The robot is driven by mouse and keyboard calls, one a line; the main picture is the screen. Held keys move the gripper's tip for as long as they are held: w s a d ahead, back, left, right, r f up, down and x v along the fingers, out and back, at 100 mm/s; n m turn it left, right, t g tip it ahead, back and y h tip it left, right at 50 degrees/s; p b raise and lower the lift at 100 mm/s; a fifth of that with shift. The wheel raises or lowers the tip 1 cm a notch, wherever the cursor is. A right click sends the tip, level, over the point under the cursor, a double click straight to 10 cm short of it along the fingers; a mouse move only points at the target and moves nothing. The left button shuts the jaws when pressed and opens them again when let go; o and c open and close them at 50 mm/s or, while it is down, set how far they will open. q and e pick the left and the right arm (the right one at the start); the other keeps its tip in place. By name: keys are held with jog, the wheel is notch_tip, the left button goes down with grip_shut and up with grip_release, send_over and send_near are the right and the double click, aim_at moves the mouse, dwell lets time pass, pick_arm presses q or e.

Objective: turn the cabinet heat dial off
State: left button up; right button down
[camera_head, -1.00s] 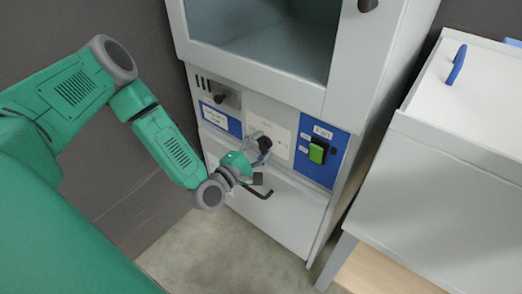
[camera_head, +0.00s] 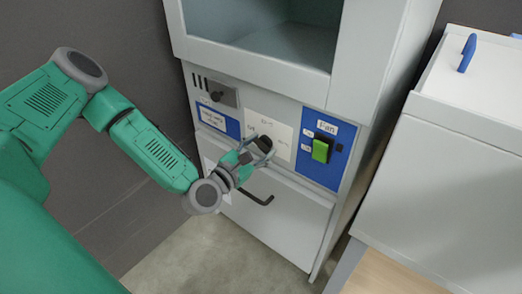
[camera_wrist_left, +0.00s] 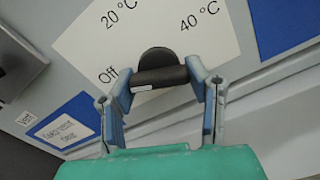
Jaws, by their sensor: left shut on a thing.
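The heat dial (camera_wrist_left: 160,76) is a dark knob on a white label plate (camera_wrist_left: 95,40) marked Off, 20 °C and 40 °C in the left wrist view. The plate also shows in the head view (camera_head: 282,133), on the cabinet front (camera_head: 300,215). My left gripper (camera_wrist_left: 162,95) has its two fingers on either side of the dial and is shut on it. In the head view the left gripper (camera_head: 262,148) partly covers the dial. A white mark on the dial's bar faces toward the Off side. My right gripper is not in view.
A green fan switch (camera_head: 321,150) on a blue panel is right of the dial. A black drawer handle (camera_head: 258,199) sticks out below. A white-topped grey unit (camera_head: 450,190) stands at right.

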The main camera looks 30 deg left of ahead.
pick_arm(q)
jog(key=shift+s+a+f, duration=0.1)
jog(key=shift+s+f, duration=0.05)
jog(key=shift+f, duration=0.25)
jog(key=o, duration=1.2)
jog(key=shift+r, duration=0.1)
jog(key=s+a, duration=0.1)
jog(key=s, duration=1)
jog(key=shift+s, duration=0.4)
